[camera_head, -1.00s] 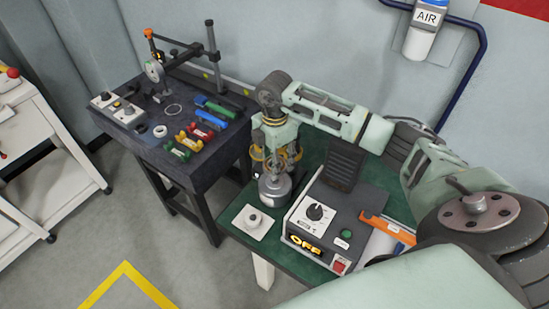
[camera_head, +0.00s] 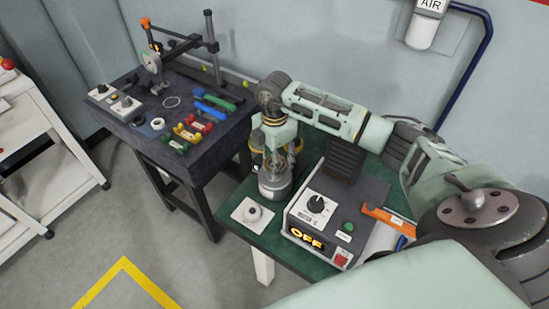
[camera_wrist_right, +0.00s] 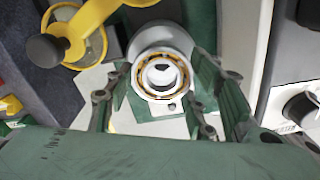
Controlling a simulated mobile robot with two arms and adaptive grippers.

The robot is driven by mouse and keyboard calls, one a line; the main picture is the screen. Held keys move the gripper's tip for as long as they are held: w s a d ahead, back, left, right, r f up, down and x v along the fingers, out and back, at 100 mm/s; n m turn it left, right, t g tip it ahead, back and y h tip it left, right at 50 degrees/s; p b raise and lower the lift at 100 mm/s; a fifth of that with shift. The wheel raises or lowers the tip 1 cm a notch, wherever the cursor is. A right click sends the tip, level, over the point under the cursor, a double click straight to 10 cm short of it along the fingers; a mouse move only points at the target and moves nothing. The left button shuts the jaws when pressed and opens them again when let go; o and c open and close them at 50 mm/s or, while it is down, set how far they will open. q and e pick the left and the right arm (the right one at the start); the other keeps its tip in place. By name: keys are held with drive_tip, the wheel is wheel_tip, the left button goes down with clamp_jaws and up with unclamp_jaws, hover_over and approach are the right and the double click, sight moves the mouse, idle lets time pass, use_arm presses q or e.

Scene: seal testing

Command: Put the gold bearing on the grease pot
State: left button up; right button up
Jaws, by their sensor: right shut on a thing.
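The gold bearing (camera_wrist_right: 161,76), a ring with a pale rim and a gold cage, sits between the fingers of my right gripper (camera_wrist_right: 160,92) in the right wrist view. The gripper is shut on it. In the head view my right gripper (camera_head: 273,157) points down just above a round grey metal pot (camera_head: 275,187), which looks like the grease pot. In the wrist view a grey round body (camera_wrist_right: 163,38) shows behind the bearing; I cannot tell whether they touch. The bearing is not clear in the head view. My left gripper is not in view.
A control box (camera_head: 318,215) reading OFF stands right of the pot. A white plate with a round knob (camera_head: 252,213) lies in front of it. A yellow part with a black knob (camera_wrist_right: 80,35) is close to the gripper. A dark table (camera_head: 180,165) with coloured parts stands left.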

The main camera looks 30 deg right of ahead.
drive_tip(key=shift+f+b, duration=0.55)
drive_tip(key=shift+f, duration=0.45)
drive_tip(key=shift+f+b, duration=0.4)
drive_tip(key=shift+f, duration=0.15)
drive_tip(key=o, duration=1.5)
drive_tip(key=shift+s, duration=0.1)
wheel_tip(320, 180, up, 2)
drive_tip(key=shift+r+p, duration=0.1)
drive_tip(key=shift+p, duration=0.8)
wheel_tip(320, 180, up, 6)
drive_tip(key=p, duration=0.4)
